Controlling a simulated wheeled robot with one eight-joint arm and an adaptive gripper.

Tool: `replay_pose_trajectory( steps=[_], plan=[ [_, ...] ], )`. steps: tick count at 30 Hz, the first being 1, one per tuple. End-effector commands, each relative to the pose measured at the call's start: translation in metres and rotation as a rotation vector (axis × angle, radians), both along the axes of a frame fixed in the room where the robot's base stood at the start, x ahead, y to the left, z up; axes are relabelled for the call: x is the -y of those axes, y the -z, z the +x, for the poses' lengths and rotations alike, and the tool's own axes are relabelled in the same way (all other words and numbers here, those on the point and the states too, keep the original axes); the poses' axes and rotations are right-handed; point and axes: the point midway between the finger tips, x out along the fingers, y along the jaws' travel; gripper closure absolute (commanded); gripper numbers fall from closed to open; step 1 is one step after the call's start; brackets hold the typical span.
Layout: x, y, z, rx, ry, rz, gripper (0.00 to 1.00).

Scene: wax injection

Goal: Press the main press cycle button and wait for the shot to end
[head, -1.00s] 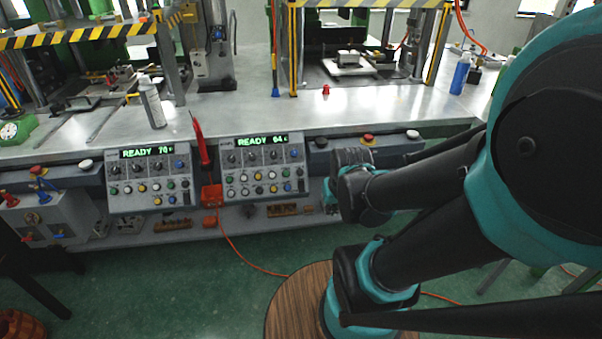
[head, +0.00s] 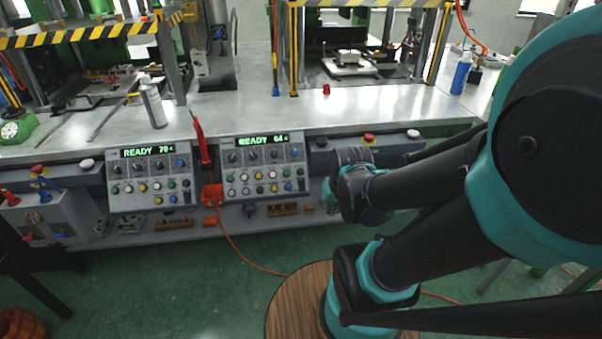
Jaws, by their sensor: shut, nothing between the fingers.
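Two sloped control panels face me in the head view. The left panel (head: 150,178) has a green display (head: 148,152) reading READY and about 70. The right panel (head: 262,170) has a display (head: 262,140) reading READY and about 64. Both carry knobs and rows of coloured buttons. On the console edge are a white button (head: 86,163) and a red button (head: 40,169) at left, and a red button (head: 368,138) and a white button (head: 413,133) at right. Which one is the main cycle button cannot be told. My arm reaches the console right of the right panel; my gripper's fingers are hidden.
Two presses with yellow-black striped guards stand on the metal bench (head: 240,112). A spray bottle (head: 152,102), a small red part (head: 326,90) and a blue bottle (head: 461,75) stand on it. A red tool (head: 200,135) stands between the panels. Green floor (head: 170,285) lies open in front.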

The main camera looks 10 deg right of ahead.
Motion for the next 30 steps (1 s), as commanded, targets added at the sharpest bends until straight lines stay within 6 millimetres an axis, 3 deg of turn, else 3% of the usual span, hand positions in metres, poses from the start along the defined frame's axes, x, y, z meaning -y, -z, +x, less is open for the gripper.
replay_pose_trajectory(
  steps=[18,23,30],
  plan=[
    [-0.001,-0.002,0.005,-0.006,0.022,0.015,1.00],
    [-0.005,-0.008,0.026,-0.033,0.114,0.074,1.00],
    [-0.016,-0.015,0.075,-0.108,0.336,0.211,1.00]
  ],
)
